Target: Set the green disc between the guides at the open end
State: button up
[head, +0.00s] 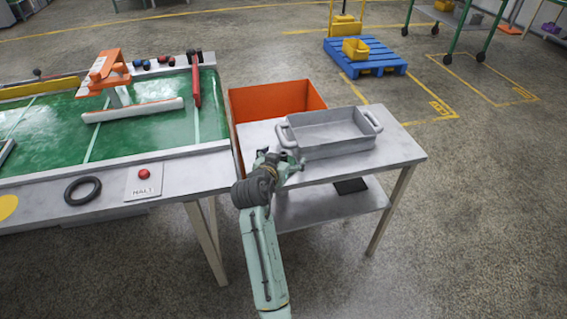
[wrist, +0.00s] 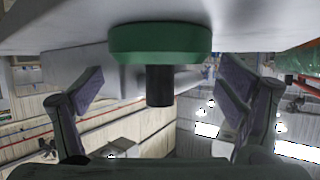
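In the wrist view a green disc (wrist: 160,44) with a dark knob (wrist: 160,86) lies against a pale tabletop; this view appears upside down. My gripper (wrist: 162,92) is open, with one finger to each side of the knob and clear of it. In the head view my gripper (head: 292,160) is low at the left of the small side table (head: 400,150); I cannot make out the disc there. The long table has a green surface (head: 140,138) with a white bar (head: 132,110) and a red bar (head: 196,85). I cannot tell which parts are the guides.
A grey handled tray (head: 335,147) stands on the side table, right of my gripper. An orange bin (head: 275,97) is behind it. An orange gate (head: 106,70) rises from the green surface. A black ring (head: 83,190) and a red-button plate (head: 143,185) lie on the front ledge.

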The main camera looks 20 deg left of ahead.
jog(key=shift+d+f, duration=0.1)
grip_shut()
dwell(0.9)
